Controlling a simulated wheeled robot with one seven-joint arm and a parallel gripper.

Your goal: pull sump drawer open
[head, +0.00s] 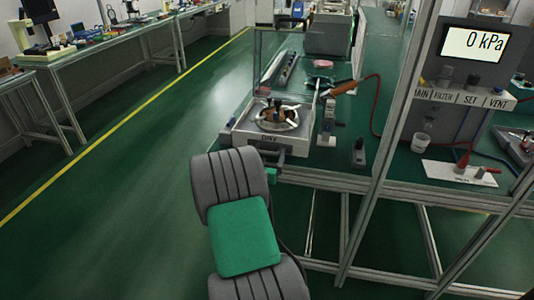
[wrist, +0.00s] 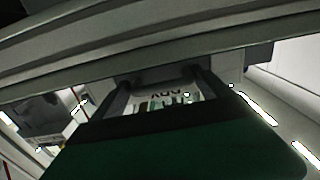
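My gripper (head: 277,162) is beside the front of the white lapping unit (head: 243,136), just below its labelled front edge. In the wrist view my gripper (wrist: 163,92) shows two dark fingers set well apart, with no object clearly held between them. My arm and gripper hide part of the area under the bench top, and contact cannot be told.
The metal-framed bench (head: 335,181) carries the unit, with a rail along its front edge. An upright frame post (head: 385,150) stands to the right. A gauge display (head: 474,44) reads 0 kPa. Open green floor (head: 130,200) lies to the left, with a yellow line.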

